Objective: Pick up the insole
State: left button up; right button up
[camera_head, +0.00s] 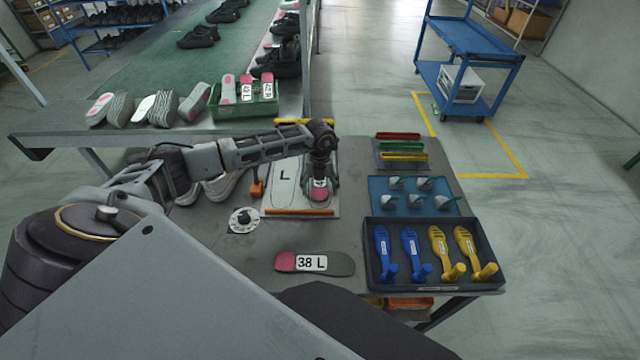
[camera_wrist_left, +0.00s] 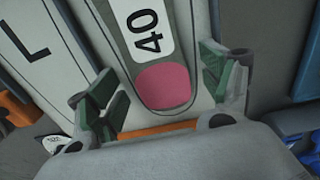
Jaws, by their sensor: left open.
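An insole with a pink heel and a white label reading 40 (camera_wrist_left: 163,88) lies on a white board (camera_head: 283,185) marked L on its left half. In the head view only its pink end (camera_head: 319,195) and a bit of label show; my left gripper (camera_head: 320,176) hides the rest. My left gripper is open above the insole. In the left wrist view its green-padded fingers (camera_wrist_left: 163,82) stand on either side of the pink heel, apart from each other. A second insole labelled 38 L (camera_head: 315,263) lies on the grey table in front. My right gripper is not in view.
A black tray (camera_head: 435,287) with blue and yellow tools stands at the right, behind it a blue mat (camera_head: 392,208) with several small parts. A green crate (camera_head: 243,106) with insoles stands on the conveyor side.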

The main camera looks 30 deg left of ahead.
pick_arm(q)
jog(key=shift+c, duration=0.5)
jog(key=c, duration=1)
jog(key=shift+r, duration=5.05)
jog(key=shift+m, duration=0.3)
